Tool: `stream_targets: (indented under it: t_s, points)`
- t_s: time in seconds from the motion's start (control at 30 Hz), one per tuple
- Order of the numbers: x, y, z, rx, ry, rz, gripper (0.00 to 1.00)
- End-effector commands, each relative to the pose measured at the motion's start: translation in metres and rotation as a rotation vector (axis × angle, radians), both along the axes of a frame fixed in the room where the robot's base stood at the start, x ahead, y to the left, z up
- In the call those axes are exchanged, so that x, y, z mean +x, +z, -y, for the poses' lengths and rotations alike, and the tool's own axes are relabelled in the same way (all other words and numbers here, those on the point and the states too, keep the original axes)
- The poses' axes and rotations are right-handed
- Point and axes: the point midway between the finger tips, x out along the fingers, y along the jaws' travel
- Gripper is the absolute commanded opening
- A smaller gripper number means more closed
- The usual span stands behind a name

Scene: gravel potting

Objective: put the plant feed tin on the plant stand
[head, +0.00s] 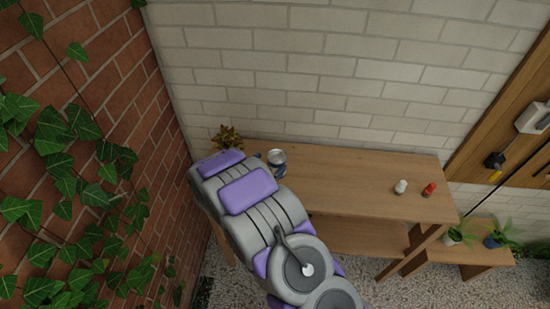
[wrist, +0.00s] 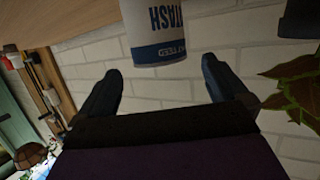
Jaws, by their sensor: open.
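The plant feed tin (head: 277,158) stands on the wooden bench top near its left end, partly hidden by my arm in the head view. In the wrist view the tin (wrist: 158,32) is a white can with a blue band and lettering, upside down in the picture. My gripper (wrist: 161,68) is open, its two dark fingers spread apart. The tin is ahead of the fingers, roughly centred between them, with nothing held. In the head view my arm hides most of the gripper. A low wooden stand (head: 474,271) with potted plants is at the lower right, probably the plant stand.
A leafy reddish plant (head: 226,137) is beside the tin on the left; its dark pot (wrist: 300,18) shows in the wrist view. A white bottle (head: 401,187) and a red bottle (head: 429,190) are on the bench's right end. The bench middle is clear. Brick walls stand behind and left.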

Motion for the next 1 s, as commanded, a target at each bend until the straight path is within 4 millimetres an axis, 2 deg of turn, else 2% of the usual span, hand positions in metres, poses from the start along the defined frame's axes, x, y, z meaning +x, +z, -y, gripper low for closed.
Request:
stream_targets:
  t_s: [0.1,0.2,0.4,0.77,0.9,1.0]
  points:
    - [-0.019,0.008,-0.010,-0.002,0.003,0.000,1.00]
    - [-0.030,0.011,-0.015,-0.003,0.001,-0.001,1.00]
    - [-0.041,0.014,-0.019,-0.001,-0.001,-0.001,1.00]
    - [-0.036,0.019,-0.022,0.035,0.015,-0.017,1.00]
    - [-0.022,0.036,-0.033,0.158,0.082,-0.086,1.00]
    - [-0.015,0.056,-0.043,0.267,0.160,-0.157,1.00]
